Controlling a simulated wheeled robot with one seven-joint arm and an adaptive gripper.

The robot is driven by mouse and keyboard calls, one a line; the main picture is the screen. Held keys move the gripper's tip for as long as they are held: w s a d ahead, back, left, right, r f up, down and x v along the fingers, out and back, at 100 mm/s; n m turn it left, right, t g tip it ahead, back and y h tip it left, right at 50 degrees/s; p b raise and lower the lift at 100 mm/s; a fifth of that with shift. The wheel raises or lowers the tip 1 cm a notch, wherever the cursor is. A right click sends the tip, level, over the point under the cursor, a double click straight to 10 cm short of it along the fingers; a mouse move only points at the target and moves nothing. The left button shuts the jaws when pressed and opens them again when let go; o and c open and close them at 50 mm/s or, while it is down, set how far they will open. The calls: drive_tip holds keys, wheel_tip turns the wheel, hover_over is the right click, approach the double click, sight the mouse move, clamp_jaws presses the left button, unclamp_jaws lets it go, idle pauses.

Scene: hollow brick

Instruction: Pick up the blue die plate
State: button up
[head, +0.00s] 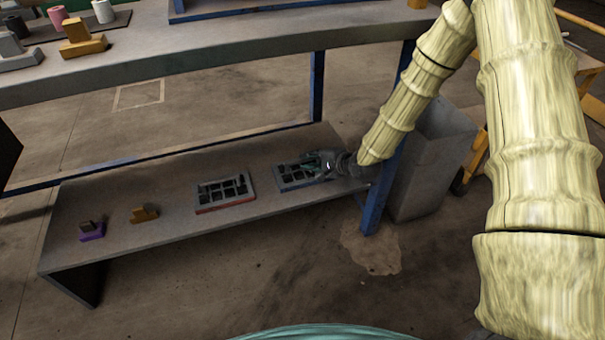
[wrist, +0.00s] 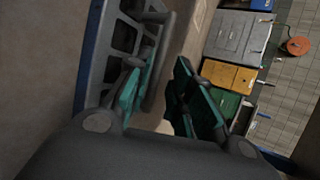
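The blue die plate (head: 300,186) is a grey grid with blue edges, lying flat on the low bench's right part. In the wrist view the die plate (wrist: 92,62) fills the upper left, its blue edge to the left. My gripper (head: 322,163) is at the plate's right end, partly covering it. In the wrist view my gripper (wrist: 160,80) has its two teal-padded fingers apart. The left finger overlaps the plate's near end and the right finger is beyond its side. I cannot tell whether either finger touches the plate.
A red-edged die plate (head: 226,193) lies just left of the blue one. An orange piece (head: 144,213) and a purple-based piece (head: 91,231) sit farther left on the low bench (head: 180,215). A grey bin (head: 430,165) stands right, beside a blue post.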

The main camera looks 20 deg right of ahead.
sight(304, 160)
drive_tip(key=shift+b+x, duration=0.95)
drive_tip(key=shift+x, duration=1.1)
drive_tip(key=shift+s+a, duration=0.1)
drive_tip(key=shift+f, duration=0.1)
clamp_jaws()
